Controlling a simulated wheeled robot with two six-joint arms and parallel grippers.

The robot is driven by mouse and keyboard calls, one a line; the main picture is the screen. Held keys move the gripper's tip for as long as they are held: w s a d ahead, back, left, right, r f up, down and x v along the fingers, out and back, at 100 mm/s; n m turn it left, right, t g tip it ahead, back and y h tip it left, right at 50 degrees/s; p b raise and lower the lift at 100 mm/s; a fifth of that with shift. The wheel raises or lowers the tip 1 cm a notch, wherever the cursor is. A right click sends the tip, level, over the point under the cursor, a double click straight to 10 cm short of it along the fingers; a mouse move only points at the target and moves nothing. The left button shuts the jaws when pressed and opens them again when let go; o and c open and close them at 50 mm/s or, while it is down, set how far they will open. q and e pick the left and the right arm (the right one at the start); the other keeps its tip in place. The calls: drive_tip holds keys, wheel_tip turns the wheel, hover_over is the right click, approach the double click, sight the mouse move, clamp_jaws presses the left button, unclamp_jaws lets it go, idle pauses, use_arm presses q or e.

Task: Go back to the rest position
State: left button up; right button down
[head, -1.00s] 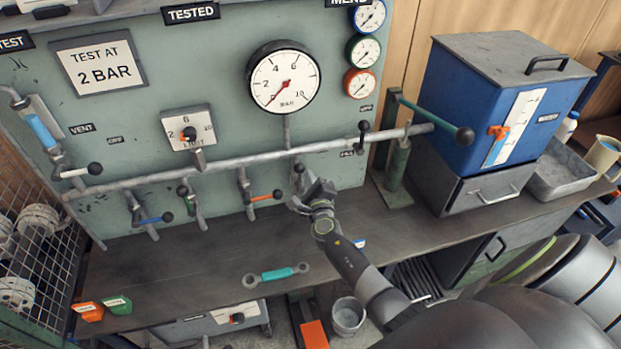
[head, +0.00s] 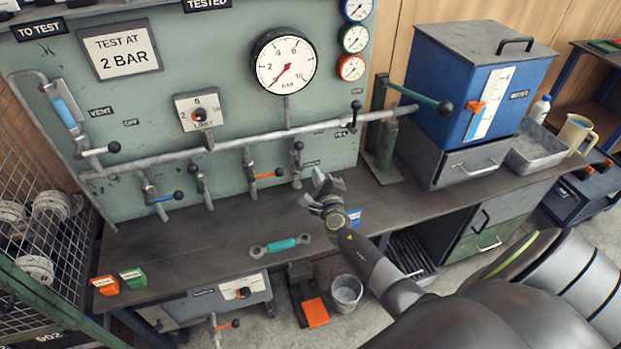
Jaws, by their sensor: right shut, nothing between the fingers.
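My right gripper (head: 318,190) is over the bench near its middle, in front of the pipe's rightmost drop valve (head: 297,160). Its fingers are together with nothing between them, and it stands apart from the valve. My right arm reaches in from the lower right. My left gripper is not in the head view. The pressure gauge (head: 284,62) on the green panel has its red needle pointing to the lower left.
The bench (head: 215,240) carries a teal-handled wrench (head: 280,245), and orange and green tags (head: 106,285) at its left front. A blue tank (head: 465,95) and a grey tray (head: 540,150) stand at right. A bucket (head: 346,291) is on the floor. Bench left of my gripper is mostly clear.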

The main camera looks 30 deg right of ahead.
drive_tip(key=s+d+m+g+h, duration=0.2)
drive_tip(key=s+m+g, duration=0.2)
drive_tip(key=s+m, duration=0.85)
drive_tip(key=s+d+m+g+h, duration=0.3)
drive_tip(key=s+m, duration=0.5)
drive_tip(key=m, duration=0.9)
drive_tip(key=s+a+m+g+y, duration=0.35)
drive_tip(key=s+a+m, duration=0.25)
drive_tip(key=s+m, duration=0.25)
drive_tip(key=s+a+m+g+y, duration=0.3)
drive_tip(key=s+a+m+y, duration=0.3)
drive_tip(key=s, duration=0.4)
wheel_tip(320, 180, down, 24)
drive_tip(key=d, duration=0.1)
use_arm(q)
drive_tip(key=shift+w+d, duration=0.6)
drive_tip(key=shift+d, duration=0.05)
use_arm(e)
drive_tip(key=s+a+f+g, duration=0.1)
drive_tip(key=s+f+g, duration=0.1)
drive_tip(key=s+f, duration=1.2)
wheel_tip(320, 180, down, 3)
drive_tip(key=shift+s+a+r, duration=0.1)
drive_tip(key=shift+s+a, duration=0.05)
drive_tip(key=shift+s, duration=0.1)
